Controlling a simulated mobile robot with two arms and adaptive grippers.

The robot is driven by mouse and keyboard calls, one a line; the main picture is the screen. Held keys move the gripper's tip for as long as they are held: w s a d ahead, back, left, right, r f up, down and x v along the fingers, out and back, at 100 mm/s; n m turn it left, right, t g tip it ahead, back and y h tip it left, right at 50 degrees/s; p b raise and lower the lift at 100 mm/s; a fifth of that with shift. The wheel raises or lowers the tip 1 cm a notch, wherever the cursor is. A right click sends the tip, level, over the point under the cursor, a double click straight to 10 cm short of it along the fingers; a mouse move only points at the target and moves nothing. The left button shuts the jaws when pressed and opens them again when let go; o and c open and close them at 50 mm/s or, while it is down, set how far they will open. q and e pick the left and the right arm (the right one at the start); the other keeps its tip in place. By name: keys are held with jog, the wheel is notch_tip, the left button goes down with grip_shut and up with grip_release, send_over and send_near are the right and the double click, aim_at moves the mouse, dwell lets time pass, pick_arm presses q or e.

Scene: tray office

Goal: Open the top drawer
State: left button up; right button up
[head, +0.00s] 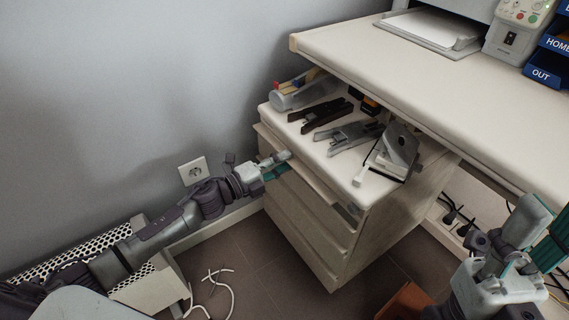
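The pale drawer cabinet (392,229) stands under the desk's left end, with several drawers stacked in its front. The top edge of the top drawer (313,181) sticks out a little past the cabinet top; I cannot tell whether it is slightly open or just a lip. My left gripper (275,166) is at the upper left part of that drawer front, with a grey finger and teal pads at the edge. Whether it grips the edge is too small to tell. My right gripper (543,232) is at the lower right, fingers apart and empty, away from the cabinet.
The desk (430,85) overhangs behind.

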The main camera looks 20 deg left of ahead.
pick_arm(q)
jog(key=shift+w+d, duration=0.2)
jog(key=shift+w, duration=0.1)
grip_shut()
